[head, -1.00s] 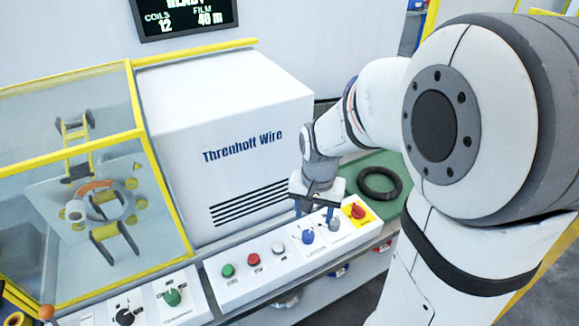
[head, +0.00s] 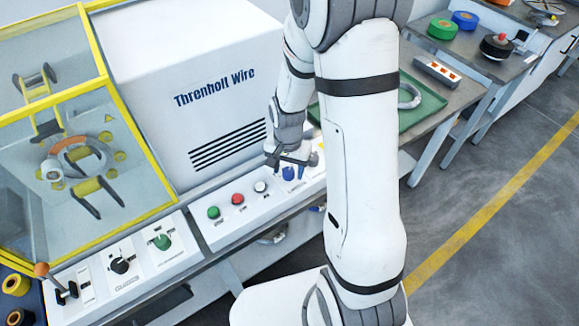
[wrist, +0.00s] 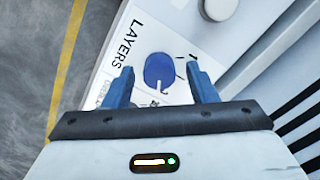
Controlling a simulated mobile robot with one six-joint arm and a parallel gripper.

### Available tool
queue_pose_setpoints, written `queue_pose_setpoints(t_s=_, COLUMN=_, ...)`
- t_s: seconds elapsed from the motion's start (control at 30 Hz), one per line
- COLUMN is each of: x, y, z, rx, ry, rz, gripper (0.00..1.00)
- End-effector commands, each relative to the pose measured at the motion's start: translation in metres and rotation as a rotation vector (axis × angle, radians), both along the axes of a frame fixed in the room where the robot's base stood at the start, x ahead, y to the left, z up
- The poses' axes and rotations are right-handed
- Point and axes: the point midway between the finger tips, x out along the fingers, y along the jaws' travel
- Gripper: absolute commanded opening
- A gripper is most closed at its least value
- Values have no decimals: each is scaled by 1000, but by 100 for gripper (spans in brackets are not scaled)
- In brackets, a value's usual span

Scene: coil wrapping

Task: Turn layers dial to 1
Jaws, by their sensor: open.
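The layers dial is a round blue knob (wrist: 159,70) on a white panel, beside the printed word LAYERS in the wrist view. It also shows as a small blue knob (head: 288,174) in the head view, under my gripper. A small white mark shows near the knob's lower edge in the wrist view; which number it points at I cannot tell. My gripper (wrist: 160,72) is open, its two blue fingers on either side of the knob with gaps showing. In the head view my gripper (head: 287,162) is low over the panel. Whether the fingers reach knob height is unclear.
Green (head: 213,212), red (head: 238,199) and white (head: 260,187) buttons sit left of the dial. A black dial (head: 120,265) and green dial (head: 162,242) are farther left. The white Threnholt Wire cabinet (head: 190,110) rises behind. My arm hides the panel's right end.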

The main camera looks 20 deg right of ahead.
Motion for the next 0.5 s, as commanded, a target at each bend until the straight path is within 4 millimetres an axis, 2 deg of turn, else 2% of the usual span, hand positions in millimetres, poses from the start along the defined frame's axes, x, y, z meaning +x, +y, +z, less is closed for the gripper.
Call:
queue_pose_setpoints(t_s=0.23, x=0, y=0, z=-1, rx=0, ry=0, rz=0, gripper=52)
queue_pose_setpoints(t_s=0.5, x=0, y=0, z=-1, rx=0, ry=0, rz=-1, gripper=30)
